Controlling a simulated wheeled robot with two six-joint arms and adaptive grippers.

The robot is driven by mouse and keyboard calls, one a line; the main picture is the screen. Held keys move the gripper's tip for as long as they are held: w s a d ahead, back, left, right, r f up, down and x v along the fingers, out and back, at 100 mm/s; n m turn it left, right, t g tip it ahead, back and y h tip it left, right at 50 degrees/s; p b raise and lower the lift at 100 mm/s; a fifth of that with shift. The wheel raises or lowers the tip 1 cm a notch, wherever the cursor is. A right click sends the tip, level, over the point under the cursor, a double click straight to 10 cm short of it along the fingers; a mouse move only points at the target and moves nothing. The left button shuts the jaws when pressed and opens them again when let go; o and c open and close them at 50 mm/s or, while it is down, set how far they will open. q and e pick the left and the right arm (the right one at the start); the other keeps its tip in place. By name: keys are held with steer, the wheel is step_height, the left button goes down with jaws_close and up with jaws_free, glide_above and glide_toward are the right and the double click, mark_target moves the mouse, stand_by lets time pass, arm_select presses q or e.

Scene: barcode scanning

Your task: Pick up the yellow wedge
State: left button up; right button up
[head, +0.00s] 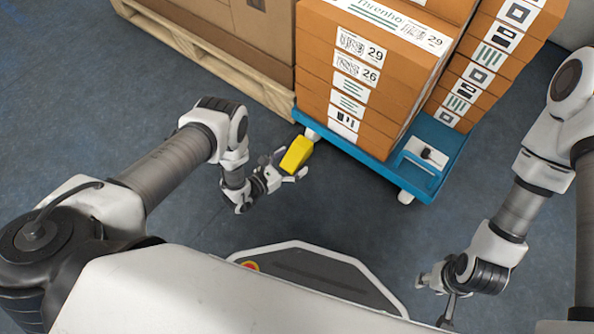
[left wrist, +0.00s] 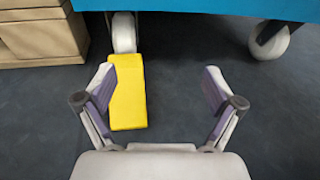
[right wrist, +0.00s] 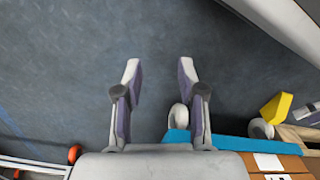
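The yellow wedge (head: 297,153) is on the floor by a wheel of the blue cart. My left gripper (head: 292,164) is open, low in front of it. In the left wrist view the wedge (left wrist: 128,92) shows between the open fingers (left wrist: 157,76), nearer the left finger, with its far end against or close to the wheel. I cannot tell whether a finger touches it. My right gripper (head: 432,303) is away at the lower right; in the right wrist view its fingers (right wrist: 160,68) are open and empty. That view also shows the wedge (right wrist: 275,108) at the right.
The blue cart (head: 440,160) carries stacked orange-brown boxes (head: 365,75) with labels. A small dark item on a white patch lies on its deck. A wooden pallet (head: 215,60) with cardboard boxes stands at the upper left. Grey floor (head: 80,100) at the left is clear.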

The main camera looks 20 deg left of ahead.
mark_target(296, 153)
arm_select(q)
steer(key=a+f+t+b, duration=0.1)
steer(key=f+b, duration=0.1)
steer(key=f, duration=0.1)
steer(key=w+a+f+n+t+y+b, duration=0.1)
steer(key=f+b, duration=0.1)
steer(key=a+f+t+b, duration=0.1)
steer(key=f+b, duration=0.1)
steer(key=f, duration=0.1)
steer(key=shift+w+a+f+y, duration=0.2)
steer(key=shift+w+f+y, duration=0.15)
steer(key=shift+w+y, duration=0.05)
steer(key=b+x, duration=0.2)
steer(key=x, duration=0.1)
steer(key=b+x, duration=0.2)
steer(key=x, duration=0.2)
steer(key=shift+w+r, duration=0.2)
steer(key=shift+r, duration=0.05)
steer(key=shift+w+r, duration=0.1)
steer(key=shift+r, duration=0.1)
steer(key=c, duration=1.4)
arm_select(e)
step_height(296, 153, down, 12)
steer(key=w, duration=0.1)
steer(key=shift+r+t, duration=0.15)
steer(key=shift+t, duration=0.15)
